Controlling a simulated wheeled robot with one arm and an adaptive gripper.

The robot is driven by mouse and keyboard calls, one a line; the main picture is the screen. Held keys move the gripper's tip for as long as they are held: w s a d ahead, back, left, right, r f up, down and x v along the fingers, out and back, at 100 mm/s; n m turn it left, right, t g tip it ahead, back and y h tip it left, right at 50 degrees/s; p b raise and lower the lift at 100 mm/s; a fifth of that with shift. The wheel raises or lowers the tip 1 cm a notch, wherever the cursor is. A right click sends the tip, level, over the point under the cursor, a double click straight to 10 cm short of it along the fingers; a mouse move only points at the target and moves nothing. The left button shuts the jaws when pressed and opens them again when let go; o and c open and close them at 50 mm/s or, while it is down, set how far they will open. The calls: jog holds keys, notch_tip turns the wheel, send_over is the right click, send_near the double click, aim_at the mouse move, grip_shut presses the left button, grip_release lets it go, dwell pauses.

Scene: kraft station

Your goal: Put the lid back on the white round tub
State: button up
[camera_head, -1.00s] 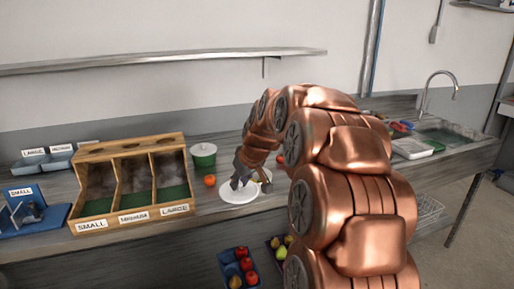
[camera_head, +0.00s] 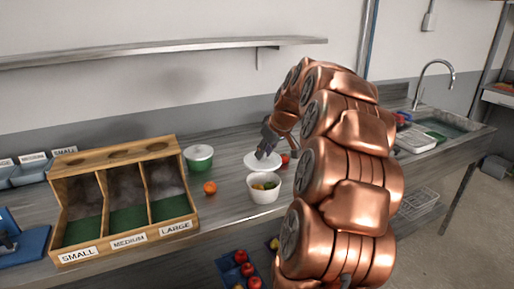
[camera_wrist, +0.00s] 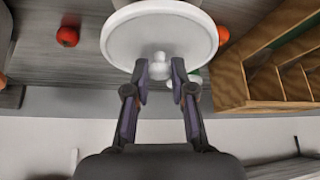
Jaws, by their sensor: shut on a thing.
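My gripper (camera_head: 266,153) is shut on the knob of the white round lid (camera_head: 256,162). In the head view the lid is above and behind the tub's rim, apart from its opening. In the wrist view the gripper (camera_wrist: 160,78) has a finger on either side of the knob, and the lid (camera_wrist: 158,32) spreads out beyond them. A pale edge of the tub (camera_wrist: 148,3) shows past the lid at the top.
A green tub with a white lid (camera_head: 199,158) stands behind an orange fruit (camera_head: 210,188). A wooden sorter (camera_head: 125,200) is at left. A red item (camera_head: 285,160) lies right of the lid. A blue crate of fruit (camera_head: 240,268) is below the counter front.

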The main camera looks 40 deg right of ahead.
aim_at(266, 161)
jog(key=shift+s+d+f, duration=0.1)
jog(key=shift+s+f, duration=0.05)
jog(key=shift+f, duration=1.85)
jog(key=shift+f+b, duration=0.95)
jog(key=shift+f, duration=0.2)
jog(key=shift+b, duration=0.65)
jog(key=shift+f+b, duration=0.2)
jog(key=shift+b, duration=0.45)
dwell(0.6)
dwell(0.5)
jog(key=o, duration=0.8)
jog(key=shift+o, duration=0.2)
jog(key=o, duration=0.5)
